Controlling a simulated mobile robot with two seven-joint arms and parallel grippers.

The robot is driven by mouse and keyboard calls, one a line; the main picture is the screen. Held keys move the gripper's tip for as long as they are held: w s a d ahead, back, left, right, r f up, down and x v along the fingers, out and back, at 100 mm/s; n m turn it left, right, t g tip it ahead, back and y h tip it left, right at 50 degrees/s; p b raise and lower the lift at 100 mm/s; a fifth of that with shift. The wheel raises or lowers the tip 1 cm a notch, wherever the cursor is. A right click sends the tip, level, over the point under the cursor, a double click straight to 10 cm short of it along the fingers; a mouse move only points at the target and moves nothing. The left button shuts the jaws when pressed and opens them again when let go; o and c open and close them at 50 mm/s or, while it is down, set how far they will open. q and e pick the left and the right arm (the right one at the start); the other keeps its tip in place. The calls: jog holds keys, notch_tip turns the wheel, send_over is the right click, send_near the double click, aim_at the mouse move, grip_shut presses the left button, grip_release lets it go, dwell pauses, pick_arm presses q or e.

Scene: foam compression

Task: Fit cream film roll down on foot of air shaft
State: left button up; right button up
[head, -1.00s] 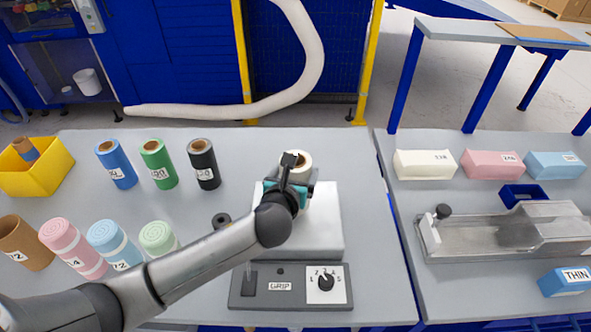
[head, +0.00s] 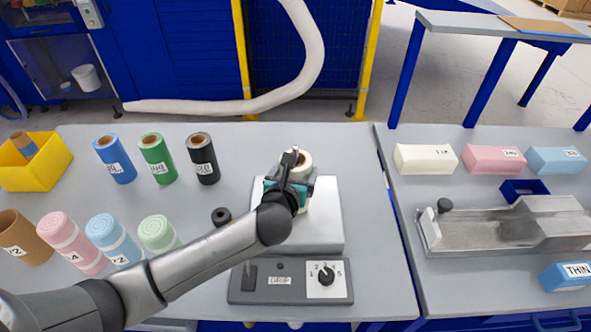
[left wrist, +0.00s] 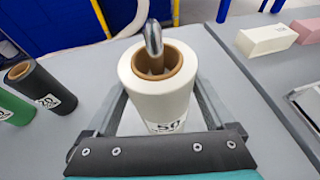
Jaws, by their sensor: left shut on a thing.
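A cream film roll (left wrist: 160,100) with a brown cardboard core and a number label stands roughly upright in the left wrist view. Its top also shows in the head view (head: 304,161), above a pale machine block (head: 318,227). My left gripper (head: 291,180) is shut on the roll, with one finger on each side in the left wrist view. The metal air shaft (left wrist: 153,37) sticks up out of the core's opening, toward its far-left side. The roll's bottom and the foot of the shaft are hidden by my gripper and the roll. My right gripper is not in view.
A GRIP control box (head: 290,282) with a dial sits in front of the block. Blue (head: 116,160), green (head: 158,158) and black (head: 203,158) rolls stand to the left, with several foam rolls nearer. Foam blocks and a metal fixture (head: 490,230) lie on the right table.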

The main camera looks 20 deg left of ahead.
aim_at(292, 176)
pick_arm(q)
jog(key=shift+f, duration=0.6)
jog(key=o, duration=1.5)
jog(key=shift+f, duration=0.15)
jog(key=shift+o, duration=0.2)
jog(key=shift+s+r+p, duration=0.4)
jog(key=shift+r+p, duration=0.1)
jog(key=shift+r, duration=0.05)
jog(key=s+r+p, duration=0.1)
jog(key=p, duration=0.1)
jog(key=s+r+p, duration=0.2)
jog(key=shift+s+d, duration=0.15)
jog(key=shift+s, duration=0.05)
jog(key=shift+s+d+r+p, duration=0.1)
jog(key=shift+s+r+p, duration=0.8)
jog(key=shift+s+p, duration=0.2)
